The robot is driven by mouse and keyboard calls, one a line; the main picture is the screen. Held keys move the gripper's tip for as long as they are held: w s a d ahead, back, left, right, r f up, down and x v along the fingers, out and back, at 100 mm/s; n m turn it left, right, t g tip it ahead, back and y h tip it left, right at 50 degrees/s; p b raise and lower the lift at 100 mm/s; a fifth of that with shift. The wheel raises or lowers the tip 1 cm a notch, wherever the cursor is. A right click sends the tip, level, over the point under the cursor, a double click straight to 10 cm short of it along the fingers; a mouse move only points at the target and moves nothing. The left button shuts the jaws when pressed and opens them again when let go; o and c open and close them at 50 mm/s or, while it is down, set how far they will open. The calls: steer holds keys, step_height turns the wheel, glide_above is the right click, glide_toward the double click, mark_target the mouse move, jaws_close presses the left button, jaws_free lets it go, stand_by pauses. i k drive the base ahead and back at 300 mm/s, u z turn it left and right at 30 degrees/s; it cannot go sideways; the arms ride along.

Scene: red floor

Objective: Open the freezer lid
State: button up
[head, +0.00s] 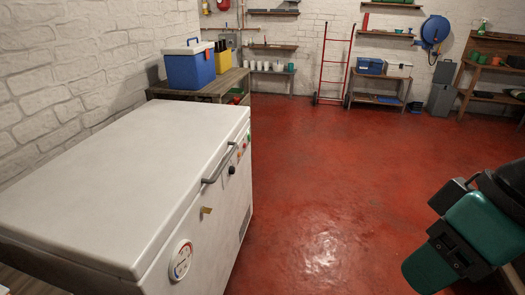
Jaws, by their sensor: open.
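The white chest freezer (195,210) stands on the left side of the head view. Its lid (120,165) is down and shut. A grey bar handle (219,165) sits on the lid's front edge, towards the far end. Below it on the front are a brass-coloured lock or key (206,210), a round dial gauge (181,260), a black knob and small coloured buttons. My green and black arm links show at the lower right, well apart from the freezer. My gripper is not in view.
Open red floor (320,200) lies between the freezer and my arm. A wooden bench (222,88) with a blue cooler (190,68) and a yellow box stands beyond the freezer. A red hand truck (333,70), shelves and a blue hose reel line the back wall.

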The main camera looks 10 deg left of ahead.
mark_target(110, 202)
steer(key=u, duration=0.25)
steer(key=i, duration=0.85)
steer(key=u, duration=0.8)
